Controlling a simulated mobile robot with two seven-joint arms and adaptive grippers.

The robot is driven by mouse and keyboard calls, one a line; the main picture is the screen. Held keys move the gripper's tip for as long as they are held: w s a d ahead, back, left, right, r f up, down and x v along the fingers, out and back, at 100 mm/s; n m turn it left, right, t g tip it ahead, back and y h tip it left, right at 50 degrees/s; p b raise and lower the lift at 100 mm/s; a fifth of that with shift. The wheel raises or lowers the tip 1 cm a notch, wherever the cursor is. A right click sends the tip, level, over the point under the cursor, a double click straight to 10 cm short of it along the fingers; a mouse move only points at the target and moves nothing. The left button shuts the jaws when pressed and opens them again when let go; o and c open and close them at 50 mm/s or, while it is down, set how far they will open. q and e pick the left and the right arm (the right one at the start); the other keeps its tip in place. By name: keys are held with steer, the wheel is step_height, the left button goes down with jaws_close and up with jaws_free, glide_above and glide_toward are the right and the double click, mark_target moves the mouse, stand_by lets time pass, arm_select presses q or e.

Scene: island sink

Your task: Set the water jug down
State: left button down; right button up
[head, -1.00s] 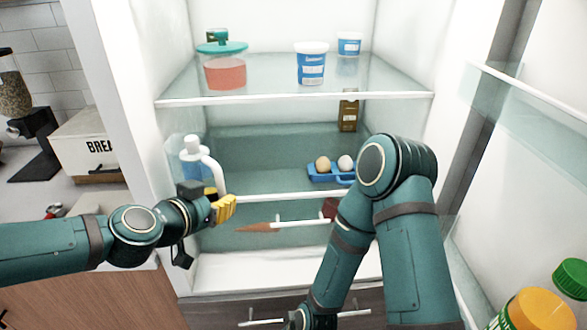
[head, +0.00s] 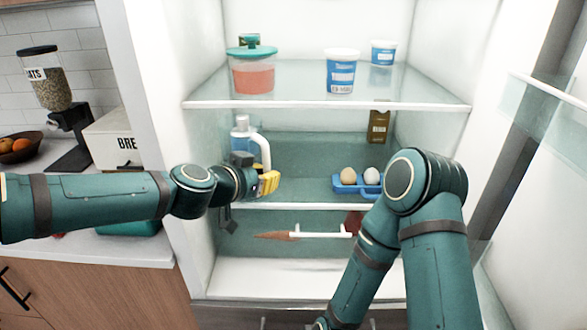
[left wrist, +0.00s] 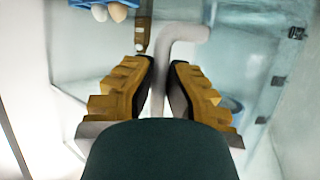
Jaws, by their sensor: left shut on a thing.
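The water jug (head: 241,133) is a pale translucent container with a white cap and white handle. It is upright at the left of the fridge's middle level, above the glass shelf (head: 310,206). My left gripper (head: 268,182), with yellow fingers, is shut on the jug's handle. In the left wrist view, the white handle (left wrist: 181,34) runs between the two fingers of my left gripper (left wrist: 162,75). The gripper hides the jug's lower part, so I cannot tell whether its base touches the shelf. My right arm crosses the front right; its gripper is out of the frame.
A blue egg holder (head: 358,187) with two eggs sits right of the jug, with a brown carton (head: 378,127) behind. The upper shelf (head: 320,104) holds a lidded pink container (head: 252,76) and white-blue tubs (head: 341,72). Shelf room is clear between jug and eggs.

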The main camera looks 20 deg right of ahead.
arm_select(q)
steer(key=shift+r+x, duration=0.15)
steer(key=shift+x, duration=2.6)
steer(key=shift+r+x, duration=0.15)
steer(key=shift+x, duration=2.6)
steer(key=shift+d, duration=0.2)
steer(key=c, duration=1.2)
jaws_free()
steer(key=shift+o, duration=0.3)
steer(key=shift+a, duration=0.15)
